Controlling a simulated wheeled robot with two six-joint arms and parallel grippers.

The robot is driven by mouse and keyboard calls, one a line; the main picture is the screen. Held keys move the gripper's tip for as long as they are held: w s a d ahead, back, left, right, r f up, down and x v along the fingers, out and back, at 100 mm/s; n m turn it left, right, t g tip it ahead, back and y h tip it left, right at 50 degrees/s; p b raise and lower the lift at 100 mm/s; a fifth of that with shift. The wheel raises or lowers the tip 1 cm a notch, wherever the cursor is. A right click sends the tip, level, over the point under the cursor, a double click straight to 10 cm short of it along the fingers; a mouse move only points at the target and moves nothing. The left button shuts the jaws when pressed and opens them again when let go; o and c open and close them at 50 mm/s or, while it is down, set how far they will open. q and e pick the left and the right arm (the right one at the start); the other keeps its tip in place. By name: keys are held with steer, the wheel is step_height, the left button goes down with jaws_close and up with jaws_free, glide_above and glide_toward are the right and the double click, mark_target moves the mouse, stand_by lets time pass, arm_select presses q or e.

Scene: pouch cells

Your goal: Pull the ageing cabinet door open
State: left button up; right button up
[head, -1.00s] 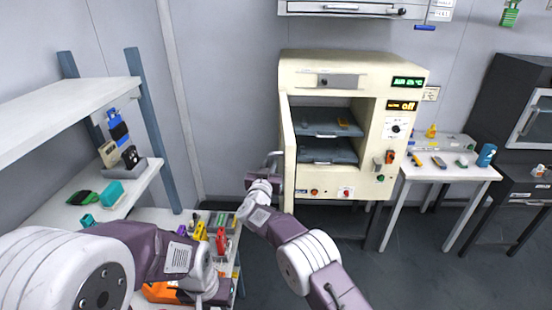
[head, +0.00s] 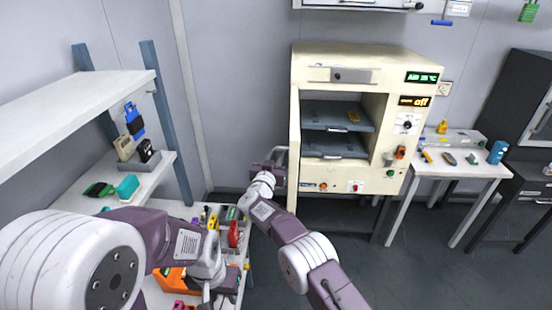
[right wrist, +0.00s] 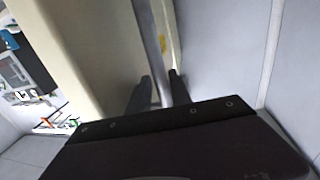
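The ageing cabinet (head: 345,185) is a cream box with two dark shelves showing inside. Its door (head: 294,135) is seen nearly edge-on, swung out at the cabinet's left side, so the inside is exposed. The door's bar handle (head: 281,153) is on the door's outer face. My right gripper (head: 277,168) is at this handle. In the right wrist view the two dark fingers (right wrist: 160,90) stand either side of the silver handle bar (right wrist: 158,45) and look shut on it. My left gripper (head: 212,294) hangs over the lower left bench, its fingertips not clear.
A white shelf rack (head: 80,92) stands at left, with several small items on its lower levels. A white side table (head: 462,168) with small tools stands right of the cabinet. A wall cabinet (head: 350,4) hangs above. The floor in front of the cabinet is free.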

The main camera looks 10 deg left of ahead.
steer(key=shift+f, duration=0.15)
steer(key=shift+s+f+b, duration=0.1)
steer(key=shift+s+b, duration=0.05)
steer(key=shift+b, duration=0.15)
steer(key=s+a+b, duration=0.1)
steer(key=s+b, duration=0.7)
steer(key=b, duration=0.8)
steer(key=shift+s+b, duration=0.3)
steer(key=shift+b, duration=0.1)
steer(key=shift+a, duration=0.1)
